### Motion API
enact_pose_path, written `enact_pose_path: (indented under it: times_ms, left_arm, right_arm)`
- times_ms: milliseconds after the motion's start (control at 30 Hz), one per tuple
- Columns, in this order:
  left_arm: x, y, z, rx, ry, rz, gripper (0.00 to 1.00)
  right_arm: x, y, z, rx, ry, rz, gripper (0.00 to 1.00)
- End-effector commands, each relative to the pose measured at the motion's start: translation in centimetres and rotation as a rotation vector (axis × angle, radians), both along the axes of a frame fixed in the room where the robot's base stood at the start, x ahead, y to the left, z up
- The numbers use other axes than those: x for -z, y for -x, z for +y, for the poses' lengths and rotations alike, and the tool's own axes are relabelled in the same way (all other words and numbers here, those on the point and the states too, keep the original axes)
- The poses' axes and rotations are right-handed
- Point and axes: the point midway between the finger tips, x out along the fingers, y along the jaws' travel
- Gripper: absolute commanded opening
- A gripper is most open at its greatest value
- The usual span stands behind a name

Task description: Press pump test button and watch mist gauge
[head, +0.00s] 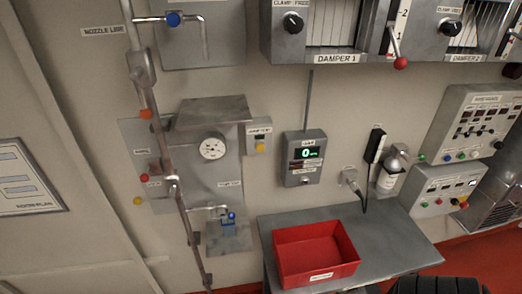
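A small pale box on the wall, its label too small to read surely but looking like "PUMP TEST", carries a yellow button (260,147). To its left, a round white dial gauge (213,147) is set on a grey metal panel (215,178) under a sloped hood. Its needle is too small to read. To the right, a grey meter box (304,158) has a lit green display that seems to show 0. Neither gripper can be made out in the head view, and nothing touches the button or the gauge.
A vertical pipe (160,130) with valves runs left of the gauge. A red tray (317,254) sits on a grey bench (390,240) below. Damper units (338,59) hang above; control panels (447,189) stand right. A dark ribbed part shows at the bottom right edge.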

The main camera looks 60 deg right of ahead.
Motion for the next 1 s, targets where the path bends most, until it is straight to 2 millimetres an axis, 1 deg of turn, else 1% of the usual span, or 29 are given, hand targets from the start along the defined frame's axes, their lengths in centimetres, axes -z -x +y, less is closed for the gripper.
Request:
enact_pose_path:
  times_ms: [33,167,200,533,1000]
  left_arm:
    - [0.0,0.01,0.01,0.0,0.0,0.0,0.3]
    - [0.02,0.01,0.07,0.002,-0.003,0.001,0.3]
    - [0.02,0.01,0.1,0.003,-0.004,0.0,0.3]
    - [0.05,0.03,0.33,0.009,-0.014,0.0,0.3]
    - [0.03,0.02,0.16,0.004,-0.007,0.0,0.3]
  right_arm:
    - [0.0,-0.01,0.0,0.0,0.0,0.0,0.22]
    - [0.0,-0.01,0.0,0.0,0.0,0.0,0.02]
    - [0.0,-0.01,0.0,0.0,0.0,0.0,0.0]
    - [-0.01,-0.02,0.0,0.0,0.0,0.0,0.0]
    - [-0.01,-0.02,0.01,0.0,0.0,0.0,0.0]
